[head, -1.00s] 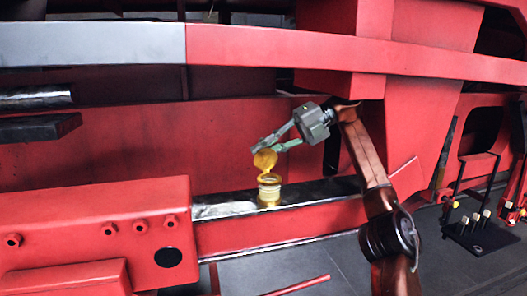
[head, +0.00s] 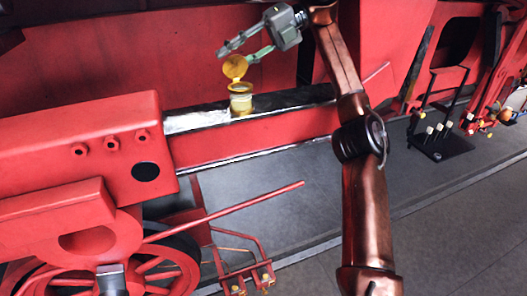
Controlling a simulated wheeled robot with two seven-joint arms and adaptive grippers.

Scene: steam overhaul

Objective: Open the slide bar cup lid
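The slide bar cup (head: 241,103) is a small yellow brass cup standing upright on the dark slide bar (head: 290,98). Its round yellow lid (head: 235,67) stands raised above the rim, tilted up at the back of the cup, so the lid is open. My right gripper (head: 237,54) is just above the lid, with its grey and green fingers spread apart and nothing between them. One finger is close to the lid's upper edge; I cannot tell whether it touches.
A red block with bolts (head: 80,145) stands left of the cup. A red rod (head: 230,210) and red wheel (head: 150,268) are below it. A dark stand with several pale-topped pegs (head: 440,145) is on the floor at right. Open grey floor lies lower right.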

